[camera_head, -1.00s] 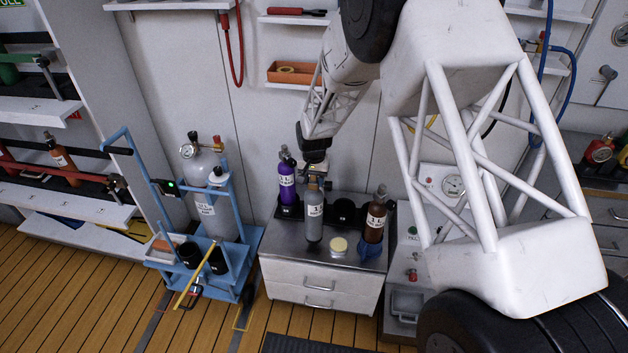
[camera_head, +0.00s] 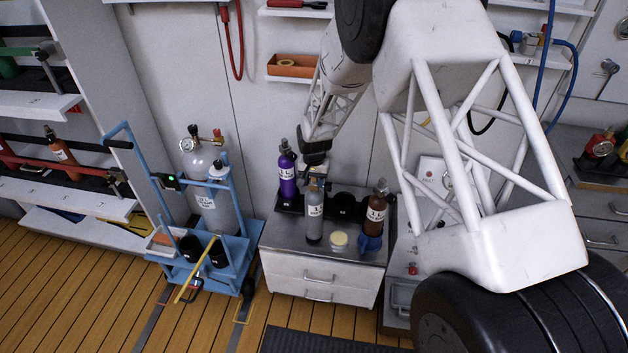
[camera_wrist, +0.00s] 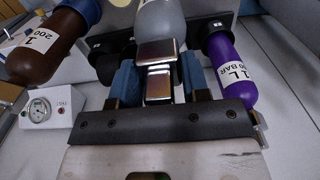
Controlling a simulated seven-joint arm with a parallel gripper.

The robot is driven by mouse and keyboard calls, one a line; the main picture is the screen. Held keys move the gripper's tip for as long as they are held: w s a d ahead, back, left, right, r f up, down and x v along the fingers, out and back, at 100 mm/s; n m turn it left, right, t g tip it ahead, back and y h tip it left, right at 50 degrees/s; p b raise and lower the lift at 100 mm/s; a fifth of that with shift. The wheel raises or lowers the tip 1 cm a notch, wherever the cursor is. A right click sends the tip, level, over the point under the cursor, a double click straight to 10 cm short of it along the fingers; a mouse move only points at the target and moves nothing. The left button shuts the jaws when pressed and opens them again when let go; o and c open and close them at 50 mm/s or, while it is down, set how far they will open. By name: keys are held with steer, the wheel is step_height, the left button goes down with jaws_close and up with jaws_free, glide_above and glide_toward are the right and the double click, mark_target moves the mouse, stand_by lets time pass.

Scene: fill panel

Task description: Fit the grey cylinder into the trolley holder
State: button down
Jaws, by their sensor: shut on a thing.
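The grey cylinder (camera_head: 314,221) stands upright at the front of the metal cabinet top, between the purple and brown cylinders. I cannot tell whether its base touches the surface. My gripper (camera_head: 316,173) is above it, shut on its top end. In the wrist view the grey cylinder (camera_wrist: 163,20) extends from the jaws (camera_wrist: 158,68), which hide its valve end. The blue trolley (camera_head: 236,252) stands on the floor left of the cabinet. It carries a large grey cylinder (camera_head: 206,190) and black cup holders (camera_head: 190,249) (camera_head: 218,254) at its front, which look empty.
A purple cylinder (camera_head: 287,178) and a brown cylinder (camera_head: 376,214) stand in the cabinet's rack, with an empty black cup (camera_head: 343,206) between them. A yellow bar (camera_head: 195,272) slants across the trolley front.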

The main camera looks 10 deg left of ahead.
steer(key=c, duration=0.6)
jaws_free()
steer(key=shift+f, duration=0.15)
step_height(320, 180, up, 12)
steer(key=shift+r, duration=0.2)
stand_by(0.8)
